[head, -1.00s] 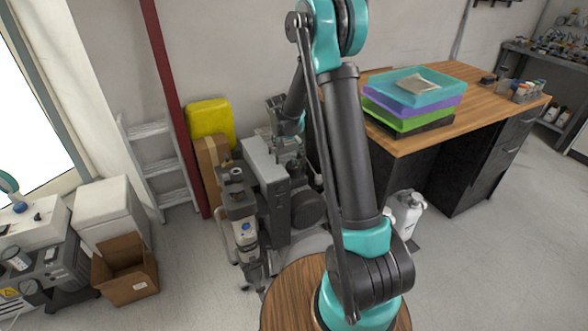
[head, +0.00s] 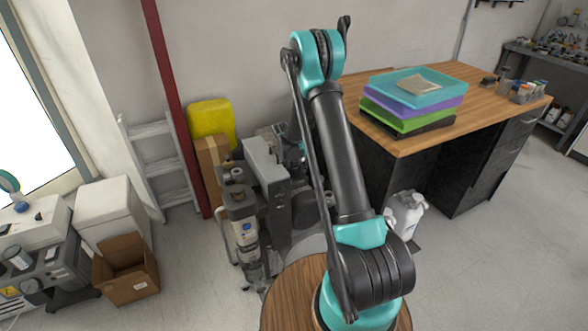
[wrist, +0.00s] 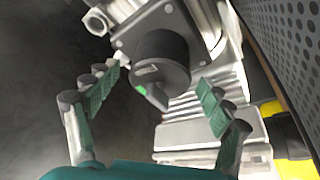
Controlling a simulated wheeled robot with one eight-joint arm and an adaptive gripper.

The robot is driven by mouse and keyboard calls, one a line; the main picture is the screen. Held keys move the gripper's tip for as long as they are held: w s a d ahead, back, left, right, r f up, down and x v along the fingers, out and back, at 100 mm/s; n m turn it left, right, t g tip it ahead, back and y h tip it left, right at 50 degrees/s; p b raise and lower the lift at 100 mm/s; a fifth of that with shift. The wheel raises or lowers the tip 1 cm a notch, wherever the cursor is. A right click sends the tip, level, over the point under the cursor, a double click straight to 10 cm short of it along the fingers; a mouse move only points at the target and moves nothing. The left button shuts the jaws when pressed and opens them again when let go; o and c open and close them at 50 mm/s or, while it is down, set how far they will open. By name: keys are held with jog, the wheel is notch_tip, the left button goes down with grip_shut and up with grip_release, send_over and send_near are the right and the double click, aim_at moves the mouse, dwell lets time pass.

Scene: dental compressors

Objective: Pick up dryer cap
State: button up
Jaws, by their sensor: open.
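In the wrist view, a dark round cap-like part (wrist: 162,60) with a tapered tab and a small green mark sits on a grey metal housing (wrist: 128,35). I take it for the dryer cap, but cannot be sure. My gripper (wrist: 160,92) is open, with one green-padded finger on each side of the cap's near end. Nothing is held, and I cannot tell if a finger touches it. In the head view my gripper is mostly hidden behind my arm, near the grey compressor unit (head: 266,165), and the cap cannot be made out.
A perforated dark panel (wrist: 285,45) stands close on the right in the wrist view. A yellow case (head: 212,122), cardboard box (head: 126,270) and ladder (head: 158,160) are at left. A wooden-topped desk (head: 470,80) with stacked trays stands at right. Open floor lies in front.

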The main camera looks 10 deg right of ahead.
jog(key=shift+w+d+f, duration=0.1)
jog(key=shift+w+f, duration=0.1)
jog(key=shift+f, duration=0.3)
jog(key=shift+c, duration=0.6)
jog(key=c, duration=1.2)
jog(key=shift+r, duration=0.15)
